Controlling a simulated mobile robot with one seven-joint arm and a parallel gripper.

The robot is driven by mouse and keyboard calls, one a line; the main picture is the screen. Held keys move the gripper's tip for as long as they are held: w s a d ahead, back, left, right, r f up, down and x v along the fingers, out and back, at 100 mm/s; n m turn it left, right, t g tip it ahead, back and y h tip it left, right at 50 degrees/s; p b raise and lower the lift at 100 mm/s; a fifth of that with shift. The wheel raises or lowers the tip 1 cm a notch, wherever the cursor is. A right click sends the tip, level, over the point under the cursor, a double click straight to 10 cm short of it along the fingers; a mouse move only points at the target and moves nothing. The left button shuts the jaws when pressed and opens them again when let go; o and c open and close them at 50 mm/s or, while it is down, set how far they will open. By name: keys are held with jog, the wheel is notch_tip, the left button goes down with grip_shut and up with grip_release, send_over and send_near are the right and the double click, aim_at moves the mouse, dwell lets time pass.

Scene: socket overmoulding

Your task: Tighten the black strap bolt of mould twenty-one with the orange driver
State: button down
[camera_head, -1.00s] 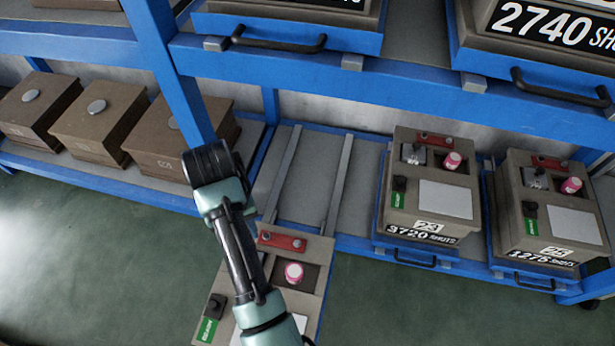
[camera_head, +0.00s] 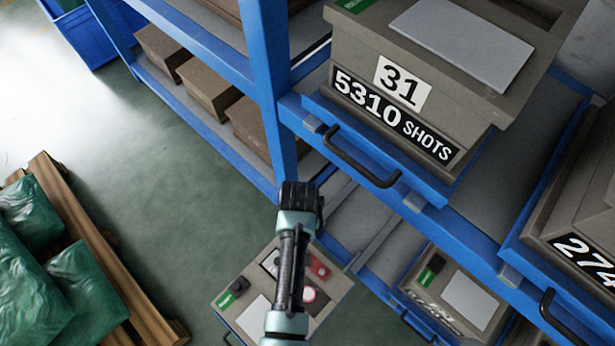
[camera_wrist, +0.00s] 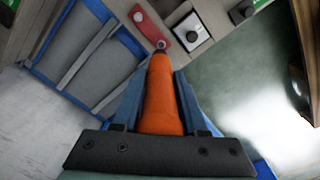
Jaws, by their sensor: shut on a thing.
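My gripper (camera_wrist: 159,78) is shut on the orange driver (camera_wrist: 162,105), its tip pointing away from the wrist. It is hidden in the head view. A grey-brown mould (camera_head: 330,294), drawn out below the shelf, lies partly behind my arm; its number is not visible, so I cannot tell that it is twenty-one. Its red strap (camera_head: 319,267) also shows in the wrist view (camera_wrist: 172,27). The driver tip appears close to the strap's edge; I cannot tell if they touch. A white square with a dark knob (camera_wrist: 192,33) is beside it. The black strap bolt is not clearly identifiable.
A blue rack (camera_head: 270,90) holds other moulds, including mould 31 (camera_head: 430,75) above to the right. Brown blocks (camera_head: 205,90) stand on its left shelves. A wooden pallet (camera_head: 85,225) with green sacks (camera_head: 90,290) is at left. Green floor between is clear.

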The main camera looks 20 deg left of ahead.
jog(key=shift+a, duration=0.15)
jog(key=shift+s+r+p, duration=0.1)
jog(key=shift+r+p, duration=0.15)
jog(key=shift+p, duration=0.3)
jog(key=shift+f+b, duration=2.65)
jog(key=shift+f, duration=1.1)
jog(key=shift+p, duration=0.7)
jog(key=shift+s+f+b, duration=0.1)
jog(key=shift+f+b, duration=0.8)
jog(key=shift+f, duration=0.4)
dwell(1.2)
